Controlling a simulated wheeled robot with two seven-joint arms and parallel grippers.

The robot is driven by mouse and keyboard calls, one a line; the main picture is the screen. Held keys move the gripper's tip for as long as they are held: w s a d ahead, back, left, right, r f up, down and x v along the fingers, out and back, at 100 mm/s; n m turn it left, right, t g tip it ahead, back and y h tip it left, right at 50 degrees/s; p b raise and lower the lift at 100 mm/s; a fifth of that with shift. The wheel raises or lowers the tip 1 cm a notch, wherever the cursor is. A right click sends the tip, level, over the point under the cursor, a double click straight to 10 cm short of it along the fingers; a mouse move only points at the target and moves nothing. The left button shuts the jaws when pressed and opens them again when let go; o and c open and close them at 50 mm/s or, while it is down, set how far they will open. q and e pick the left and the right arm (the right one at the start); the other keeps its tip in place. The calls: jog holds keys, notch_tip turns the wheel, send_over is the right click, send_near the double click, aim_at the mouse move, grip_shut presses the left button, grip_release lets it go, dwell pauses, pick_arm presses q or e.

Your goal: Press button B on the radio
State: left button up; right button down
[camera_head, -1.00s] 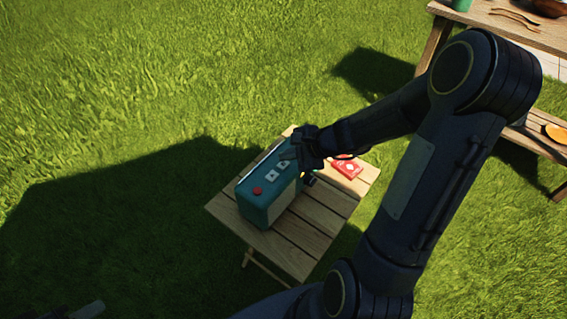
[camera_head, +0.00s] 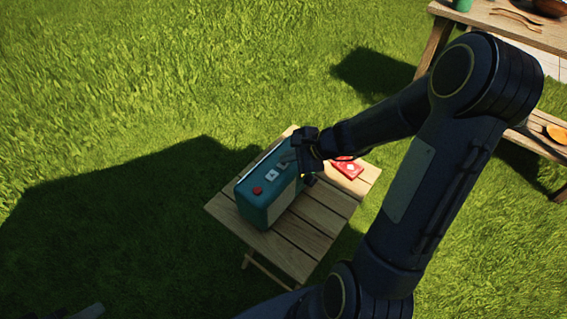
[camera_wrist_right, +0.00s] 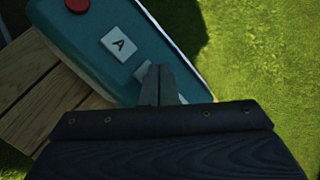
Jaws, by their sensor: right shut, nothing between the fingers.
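The teal radio (camera_head: 262,205) stands on a small slatted wooden table (camera_head: 315,221). Its top has a red knob (camera_head: 257,190) and pale square buttons. The button marked A (camera_wrist_right: 119,43) is clear in the right wrist view; in the head view it is the pale button (camera_head: 272,175). Another pale button (camera_wrist_right: 142,71) lies beyond A, partly hidden by my fingers; its letter cannot be read. My right gripper (camera_head: 289,157) is shut and empty, its fingertips (camera_wrist_right: 158,72) at this second button. Whether they touch it I cannot tell. A dark part, perhaps my left gripper (camera_head: 88,311), shows at the bottom left edge.
A red box or packet (camera_head: 347,171) lies on the small table beside the radio, close to my right wrist. A larger wooden table (camera_head: 510,29) with a bench and dishes stands at the top right. Open grass surrounds the small table.

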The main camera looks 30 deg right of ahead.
aim_at(288, 165)
jog(key=shift+f+b, duration=0.3)
dwell(0.5)
jog(key=shift+r+p, duration=0.65)
jog(key=shift+r, duration=0.15)
notch_tip(288, 165, up, 5)
jog(key=p, duration=0.4)
jog(key=shift+r, duration=0.1)
dwell(0.5)
